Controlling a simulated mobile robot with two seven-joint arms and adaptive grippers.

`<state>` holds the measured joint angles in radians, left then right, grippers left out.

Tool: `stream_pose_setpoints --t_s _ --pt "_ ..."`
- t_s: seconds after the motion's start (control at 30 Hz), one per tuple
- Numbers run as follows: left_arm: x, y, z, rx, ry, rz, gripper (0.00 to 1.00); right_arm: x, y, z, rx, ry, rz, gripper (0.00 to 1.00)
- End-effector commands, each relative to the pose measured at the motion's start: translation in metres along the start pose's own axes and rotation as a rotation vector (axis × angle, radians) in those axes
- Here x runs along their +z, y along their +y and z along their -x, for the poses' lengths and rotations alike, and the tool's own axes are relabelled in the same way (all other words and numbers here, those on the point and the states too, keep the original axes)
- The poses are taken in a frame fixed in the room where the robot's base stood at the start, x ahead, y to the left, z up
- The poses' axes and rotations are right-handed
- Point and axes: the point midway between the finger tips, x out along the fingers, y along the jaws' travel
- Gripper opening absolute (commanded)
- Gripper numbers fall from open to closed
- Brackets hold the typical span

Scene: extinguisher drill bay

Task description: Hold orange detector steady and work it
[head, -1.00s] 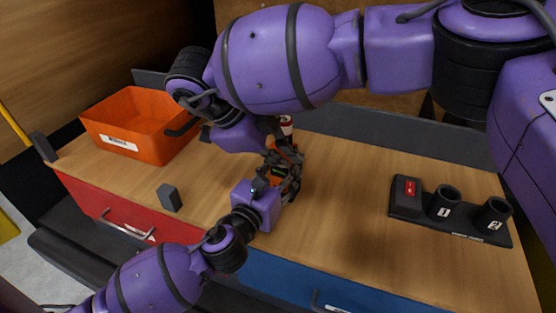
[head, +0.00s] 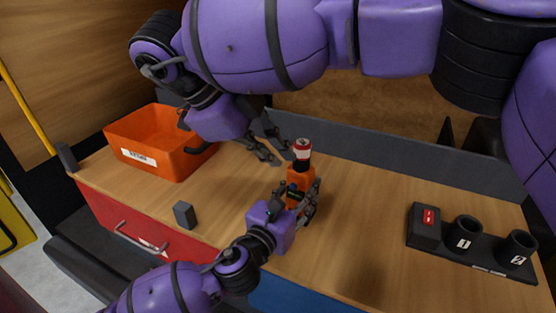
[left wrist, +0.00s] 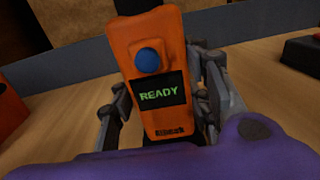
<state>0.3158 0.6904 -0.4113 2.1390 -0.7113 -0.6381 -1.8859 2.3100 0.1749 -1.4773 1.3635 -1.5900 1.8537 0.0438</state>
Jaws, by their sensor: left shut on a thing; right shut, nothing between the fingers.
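The orange detector (head: 299,179) stands upright above the wooden worktop, with a dark neck and a red-and-white top. In the left wrist view the detector (left wrist: 150,95) shows a blue button and a dark screen reading READY in green. My left gripper (head: 306,200) is shut on the detector's body, one finger on each side; its fingers (left wrist: 160,100) also show in the left wrist view. My right gripper (head: 275,150) is shut and empty, just left of and behind the detector's top, apart from it.
An orange bin (head: 158,145) with a label stands at the back left. A small dark block (head: 185,215) is near the front edge. A black holder with a red-labelled block (head: 425,225) and numbered cups (head: 463,235) sits at right. The worktop between is clear.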

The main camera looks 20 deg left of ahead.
Motion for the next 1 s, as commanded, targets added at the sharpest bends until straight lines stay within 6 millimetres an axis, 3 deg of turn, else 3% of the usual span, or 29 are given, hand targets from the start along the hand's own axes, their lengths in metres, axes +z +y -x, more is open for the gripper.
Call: stream_pose_setpoints --t_s 0.17,0.2,0.37,0.77,1.0 --pt "0.001 0.000 0.000 0.000 -0.001 0.000 0.02 0.000 0.000 0.000 0.000 0.000 0.000 0.00" --pt "0.001 0.000 0.000 0.000 -0.001 0.000 0.46 0.000 0.000 0.000 0.000 0.000 0.000 0.00" --pt "0.000 0.000 0.000 0.000 -0.001 0.000 0.66 0.000 0.000 0.000 0.000 0.000 0.000 0.00" --pt "-0.001 0.000 0.006 0.000 0.001 0.000 0.66 0.000 0.000 0.000 -0.001 0.000 0.000 0.00" --pt "-0.002 0.000 0.050 0.000 0.004 0.001 0.66 0.000 0.000 0.000 -0.001 0.000 0.000 0.00"
